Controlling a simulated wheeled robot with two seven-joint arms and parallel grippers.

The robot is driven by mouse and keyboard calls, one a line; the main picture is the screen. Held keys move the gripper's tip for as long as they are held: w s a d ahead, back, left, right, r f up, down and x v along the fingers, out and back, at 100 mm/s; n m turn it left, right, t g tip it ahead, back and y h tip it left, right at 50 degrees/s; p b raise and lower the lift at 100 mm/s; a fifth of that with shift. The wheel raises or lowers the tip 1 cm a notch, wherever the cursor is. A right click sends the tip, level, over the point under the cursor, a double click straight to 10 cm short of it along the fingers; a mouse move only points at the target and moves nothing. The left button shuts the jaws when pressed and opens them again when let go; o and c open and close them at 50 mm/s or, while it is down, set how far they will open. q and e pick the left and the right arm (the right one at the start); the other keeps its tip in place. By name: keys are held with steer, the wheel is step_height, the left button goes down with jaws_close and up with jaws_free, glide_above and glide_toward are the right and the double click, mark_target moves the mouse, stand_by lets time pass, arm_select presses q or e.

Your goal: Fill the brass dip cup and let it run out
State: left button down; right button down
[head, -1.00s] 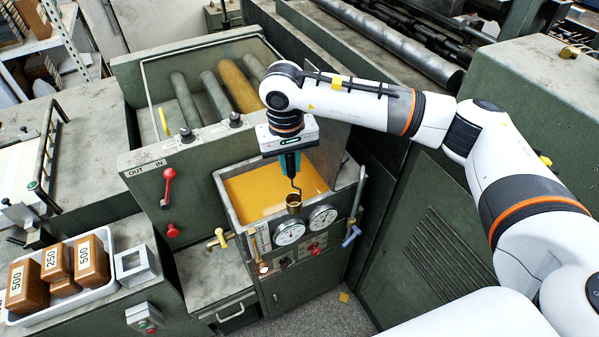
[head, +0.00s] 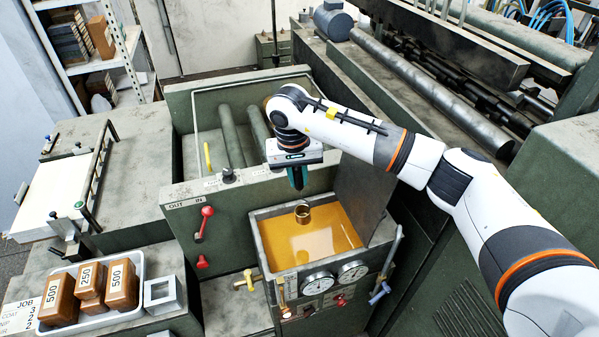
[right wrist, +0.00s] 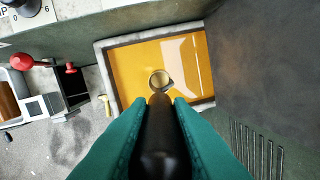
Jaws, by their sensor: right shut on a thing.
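The brass dip cup (head: 303,214) is over the amber liquid in the open tank (head: 257,240), near its middle from left to right. Its mouth faces up, and in the right wrist view the cup (right wrist: 159,81) shows as a round ring against the liquid. I cannot tell whether its bottom touches the surface. My right gripper (head: 297,181) is above the cup, shut on its dark handle (right wrist: 160,140), which runs down between the teal fingers. What the cup holds cannot be made out. My left gripper is not in view.
Dial gauges (head: 318,284) and valves line the tank's front. A red lever (head: 204,222) is on the green panel to the left. A dark upright plate (head: 362,195) stands at the tank's right. A white tray (head: 140,270) with brown labelled blocks sits lower left.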

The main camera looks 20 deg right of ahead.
mark_target(299, 190)
steer(key=f+b, duration=0.3)
steer(key=f, duration=0.1)
steer(key=f+b, duration=0.4)
steer(key=f, duration=0.1)
steer(key=f+b, duration=0.4)
steer(key=f, duration=0.1)
steer(key=shift+w+d+f, duration=0.15)
steer(key=shift+w, duration=0.1)
stand_by(1.6)
steer(key=shift+r+p, duration=1.7)
steer(key=shift+r, duration=2.85)
